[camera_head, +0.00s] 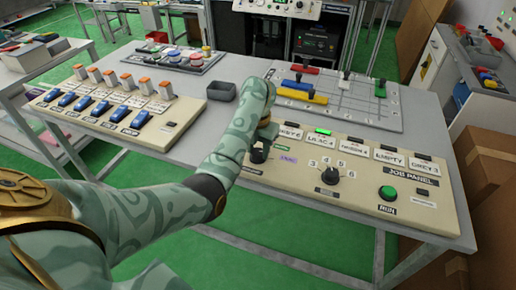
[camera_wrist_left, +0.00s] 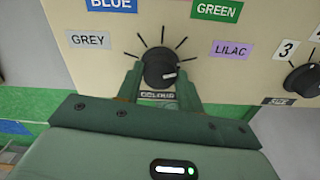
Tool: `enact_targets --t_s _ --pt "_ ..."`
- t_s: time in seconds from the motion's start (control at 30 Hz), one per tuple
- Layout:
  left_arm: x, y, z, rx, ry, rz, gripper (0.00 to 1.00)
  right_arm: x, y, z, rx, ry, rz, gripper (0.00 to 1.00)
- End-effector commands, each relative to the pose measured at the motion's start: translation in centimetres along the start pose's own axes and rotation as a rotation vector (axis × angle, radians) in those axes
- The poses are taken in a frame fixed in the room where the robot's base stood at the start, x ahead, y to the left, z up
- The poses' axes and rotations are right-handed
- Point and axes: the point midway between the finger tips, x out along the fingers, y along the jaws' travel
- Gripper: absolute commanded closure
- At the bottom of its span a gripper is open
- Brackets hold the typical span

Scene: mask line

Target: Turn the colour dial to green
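The black colour dial (camera_wrist_left: 160,68) is on the cream panel in the left wrist view, above its COLOUR label. Its white mark points right and slightly down, below the LILAC label (camera_wrist_left: 230,50). The GREEN label (camera_wrist_left: 216,11) is at upper right, BLUE (camera_wrist_left: 111,4) at upper left and GREY (camera_wrist_left: 88,40) at left. My left gripper (camera_wrist_left: 160,76) has one finger on each side of the dial, seemingly against it. In the head view my left gripper (camera_head: 266,135) is over the dial (camera_head: 258,154), partly hiding it. My right gripper is not in view.
A numbered size dial (camera_head: 329,175) and a green RUN button (camera_head: 388,193) are to the right on the job panel (camera_head: 425,212). A board with coloured blocks (camera_head: 340,100) lies behind.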

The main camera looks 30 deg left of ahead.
Motion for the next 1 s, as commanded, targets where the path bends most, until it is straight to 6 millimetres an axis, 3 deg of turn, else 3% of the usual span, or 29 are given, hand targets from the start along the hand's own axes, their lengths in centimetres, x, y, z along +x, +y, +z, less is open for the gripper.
enact_targets --t_s 0.47,1.0 --pt "-0.02 -0.12 -0.03 -0.072 0.002 -0.004 0.86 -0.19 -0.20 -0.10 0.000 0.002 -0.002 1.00" --pt "0.11 -0.17 -0.02 -0.453 0.003 -0.004 0.86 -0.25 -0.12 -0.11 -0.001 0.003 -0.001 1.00"
